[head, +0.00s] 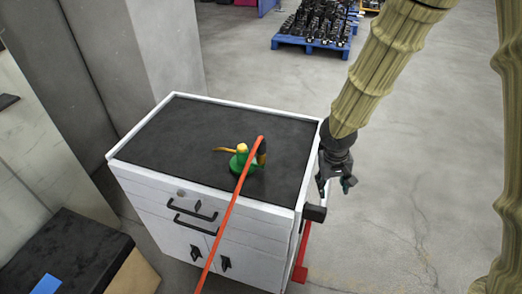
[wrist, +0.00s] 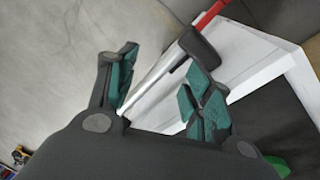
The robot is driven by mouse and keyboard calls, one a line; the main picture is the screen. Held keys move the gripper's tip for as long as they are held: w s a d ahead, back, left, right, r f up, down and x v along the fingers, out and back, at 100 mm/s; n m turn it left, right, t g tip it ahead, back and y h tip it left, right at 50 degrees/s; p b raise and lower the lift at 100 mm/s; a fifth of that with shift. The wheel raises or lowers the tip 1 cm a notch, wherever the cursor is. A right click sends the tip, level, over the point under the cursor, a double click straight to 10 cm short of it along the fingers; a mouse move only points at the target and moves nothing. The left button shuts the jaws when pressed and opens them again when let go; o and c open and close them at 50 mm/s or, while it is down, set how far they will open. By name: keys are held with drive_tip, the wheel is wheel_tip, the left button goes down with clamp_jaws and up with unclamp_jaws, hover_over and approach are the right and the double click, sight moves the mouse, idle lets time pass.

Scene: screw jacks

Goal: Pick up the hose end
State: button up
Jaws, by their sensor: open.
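A red hose (head: 228,209) rises from the lower front and reaches across the cabinet top. Its upper end (head: 261,139) is at a dark upright piece beside a green screw jack (head: 240,163) with yellow parts. I cannot tell whether the dark piece belongs to the hose or the jack. My gripper (head: 335,187) is open and empty, just off the cabinet's right edge and apart from the hose end. In the wrist view, the open fingers (wrist: 165,82) have green pads. A bit of green (wrist: 279,166) shows at the lower right there; the hose end is not identifiable.
The white cabinet (head: 145,176) has a black top, mostly clear. A black corner piece (head: 315,213) and a red bar (head: 301,258) stick out at its right side. A dark-topped box (head: 72,250) stands at lower left. Open floor (head: 425,170) lies to the right.

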sight(261, 140)
drive_tip(key=w+a+r+t, duration=0.1)
drive_tip(key=a+r, duration=0.4)
drive_tip(key=a, duration=0.2)
drive_tip(key=w+a+r+m+t+y+p, duration=0.1)
drive_tip(key=w+a+r, duration=0.1)
drive_tip(key=a+r, duration=0.3)
drive_tip(key=w+a+r+t, duration=0.1)
drive_tip(key=w+a+r, duration=0.1)
drive_tip(key=a+r, duration=0.3)
drive_tip(key=shift+w+a+m+t+p, duration=0.1)
drive_tip(key=shift+a+m+t+p, duration=0.05)
drive_tip(key=shift+a, duration=0.9)
drive_tip(key=shift+w+a+m+t+p, duration=0.1)
drive_tip(key=shift+a+m+t+p, duration=0.05)
drive_tip(key=shift+a, duration=0.85)
drive_tip(key=shift+x, duration=2.65)
drive_tip(key=shift+w+a+f+p, duration=0.2)
drive_tip(key=shift+w+f+p, duration=0.8)
drive_tip(key=shift+w+f, duration=0.2)
drive_tip(key=shift+x, duration=1)
drive_tip(key=shift+s, duration=0.1)
clamp_jaws()
